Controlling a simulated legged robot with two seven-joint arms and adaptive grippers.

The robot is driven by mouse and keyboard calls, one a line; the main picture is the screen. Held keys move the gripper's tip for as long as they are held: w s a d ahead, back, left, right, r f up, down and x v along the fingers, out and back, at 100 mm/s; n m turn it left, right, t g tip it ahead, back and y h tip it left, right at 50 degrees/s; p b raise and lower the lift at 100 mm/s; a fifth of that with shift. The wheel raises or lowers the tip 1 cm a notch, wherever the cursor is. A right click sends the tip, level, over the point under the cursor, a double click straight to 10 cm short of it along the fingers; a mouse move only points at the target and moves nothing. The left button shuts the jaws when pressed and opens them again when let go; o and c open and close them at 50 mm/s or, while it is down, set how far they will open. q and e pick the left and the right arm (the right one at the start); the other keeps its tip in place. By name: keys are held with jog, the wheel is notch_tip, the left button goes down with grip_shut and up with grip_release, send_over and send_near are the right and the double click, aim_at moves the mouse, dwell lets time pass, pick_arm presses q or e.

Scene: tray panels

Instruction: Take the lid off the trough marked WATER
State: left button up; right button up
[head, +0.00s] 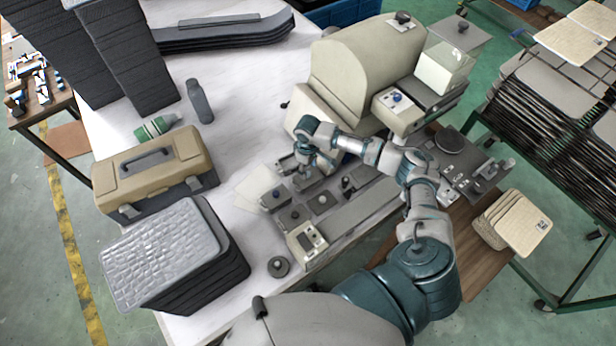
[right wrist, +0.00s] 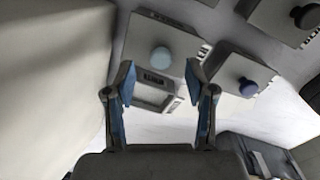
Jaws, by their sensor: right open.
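My right gripper (head: 292,168) is over the left end of a row of small grey troughs on the white table. In the right wrist view its two fingers (right wrist: 160,76) are apart with nothing between them. Beyond the fingertips is a trough with a pale-knobbed lid (right wrist: 161,57) and a dark label (right wrist: 155,79) whose lettering I cannot read for sure. A second lid with a dark blue knob (right wrist: 247,87) lies to its right, and a lid with a darker knob (right wrist: 304,16) further off. My left gripper is out of view.
A tan toolbox (head: 155,172) and a stack of dark trays (head: 175,255) stand left of the troughs. A large beige machine (head: 362,65) stands close behind my right arm. A small round dark piece (head: 278,266) lies near the table's front edge.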

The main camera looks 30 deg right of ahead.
aim_at(308, 173)
notch_tip(308, 173, down, 3)
jog(key=shift+d+f, duration=0.1)
jog(key=shift+d, duration=0.05)
jog(key=shift+a, duration=0.2)
jog(key=shift+c, duration=1.3)
grip_shut()
